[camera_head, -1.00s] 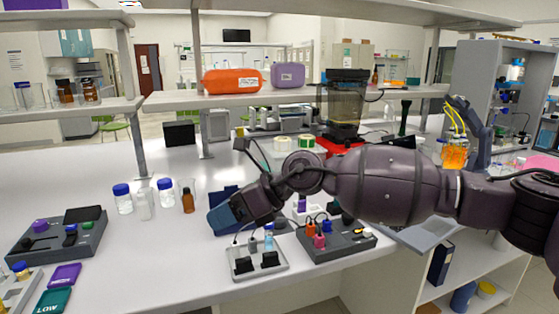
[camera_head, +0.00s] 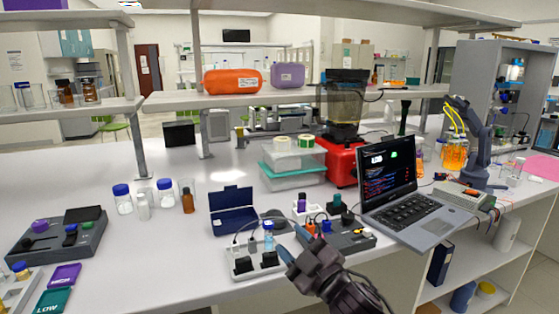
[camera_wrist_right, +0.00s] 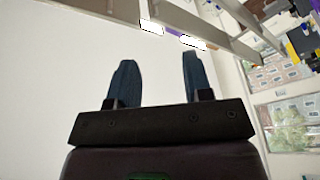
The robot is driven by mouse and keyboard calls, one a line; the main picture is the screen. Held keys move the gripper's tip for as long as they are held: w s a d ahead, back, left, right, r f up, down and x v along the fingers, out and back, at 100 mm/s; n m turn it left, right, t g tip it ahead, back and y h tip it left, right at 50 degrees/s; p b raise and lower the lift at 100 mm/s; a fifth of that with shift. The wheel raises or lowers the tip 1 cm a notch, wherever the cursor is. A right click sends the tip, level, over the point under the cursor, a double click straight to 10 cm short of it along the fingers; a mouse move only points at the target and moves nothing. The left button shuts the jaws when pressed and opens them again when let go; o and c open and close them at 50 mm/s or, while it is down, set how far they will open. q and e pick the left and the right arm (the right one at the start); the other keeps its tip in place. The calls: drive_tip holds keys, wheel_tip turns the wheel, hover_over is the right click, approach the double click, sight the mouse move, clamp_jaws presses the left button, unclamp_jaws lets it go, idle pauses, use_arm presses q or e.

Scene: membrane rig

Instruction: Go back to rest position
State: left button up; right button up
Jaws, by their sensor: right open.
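My right gripper (camera_head: 288,252) shows at the lower middle of the head view, its dark arm rising from the bottom edge. It is in front of the grey rig with small coloured parts (camera_head: 340,238) and beside the white-topped holder (camera_head: 252,263) with a small vial. I cannot tell whether it touches either. In the right wrist view, the two blue fingers (camera_wrist_right: 157,62) stand apart with nothing between them. My left gripper is in neither view.
An open laptop (camera_head: 410,205) stands to the right. An open dark blue case (camera_head: 233,222) lies behind the holder. Bottles (camera_head: 165,192) stand to its left. A dark tray-like rig (camera_head: 60,240) is at far left. Bare white bench (camera_head: 165,255) lies between.

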drive_tip(key=s+d+f+m+h, duration=0.4)
drive_tip(key=d+f+m+h, duration=0.3)
drive_tip(key=d+f, duration=0.4)
drive_tip(key=s+d+f+m+g+h, duration=0.2)
drive_tip(key=s+d+f+m, duration=0.2)
drive_tip(key=s+f, duration=0.7)
drive_tip(key=s+d+f+m+g+h, duration=0.3)
drive_tip(key=s+d+f, duration=0.6)
drive_tip(key=s, duration=0.5)
wheel_tip(320, 180, down, 2)
drive_tip(key=shift+s+d+f+m, duration=0.1)
drive_tip(key=shift+s+d+m, duration=0.2)
drive_tip(key=shift+m, duration=0.2)
